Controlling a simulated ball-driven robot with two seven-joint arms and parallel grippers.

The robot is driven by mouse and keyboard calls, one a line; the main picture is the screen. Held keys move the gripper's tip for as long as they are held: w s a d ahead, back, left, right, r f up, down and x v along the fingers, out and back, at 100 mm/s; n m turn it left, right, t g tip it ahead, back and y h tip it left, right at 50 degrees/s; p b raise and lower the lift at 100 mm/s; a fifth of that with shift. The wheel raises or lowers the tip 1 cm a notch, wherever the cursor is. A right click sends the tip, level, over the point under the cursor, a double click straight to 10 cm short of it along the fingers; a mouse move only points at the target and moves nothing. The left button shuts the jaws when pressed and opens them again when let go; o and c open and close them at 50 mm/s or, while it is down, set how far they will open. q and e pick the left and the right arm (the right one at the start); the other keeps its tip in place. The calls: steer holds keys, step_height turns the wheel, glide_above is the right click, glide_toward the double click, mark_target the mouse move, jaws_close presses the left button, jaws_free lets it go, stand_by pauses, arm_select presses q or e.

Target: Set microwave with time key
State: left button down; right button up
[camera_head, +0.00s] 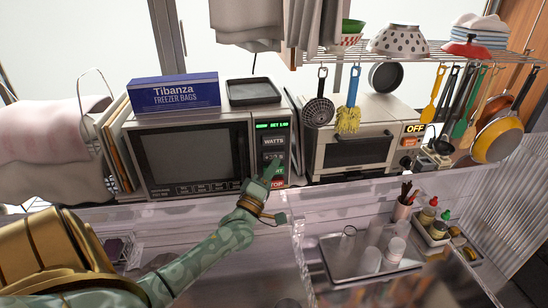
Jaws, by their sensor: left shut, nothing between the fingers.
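The microwave (187,158) stands at the back, left of centre, with its dark door shut. Its control panel (274,142) is on the right side, with a green lit display (271,125) on top, a WATTS label, a green key and a red STOP key below. My left arm reaches in from the lower left. My left gripper (275,168) is shut and empty, with its tip at the lower part of the panel. It covers some of the keys, so I cannot tell whether it touches one or which one. My right gripper is not in view.
A blue freezer bags box (175,93) and a black tray (254,91) lie on the microwave. A toaster oven (362,150) stands to its right under a rack (455,52) with hanging utensils. A clear panel edge (190,210) runs in front, and a tray with cups (362,257) sits at lower right.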

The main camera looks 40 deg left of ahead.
arm_select(q)
steer(key=shift+w+a, duration=0.1)
steer(key=shift+a, duration=0.05)
steer(key=shift+w+a, duration=0.15)
steer(key=shift+a, duration=0.05)
steer(key=shift+w+a+b, duration=0.4)
steer(key=shift+w+a, duration=0.1)
steer(key=shift+a, duration=0.1)
stand_by(1.3)
steer(key=shift+d, duration=0.1)
stand_by(0.3)
steer(key=shift+s+d+p, duration=0.8)
steer(key=shift+d, duration=0.05)
steer(key=s+d+p, duration=0.1)
steer(key=d, duration=0.1)
steer(key=s+d+p, duration=0.1)
steer(key=s+d, duration=0.1)
steer(key=shift+p, duration=0.3)
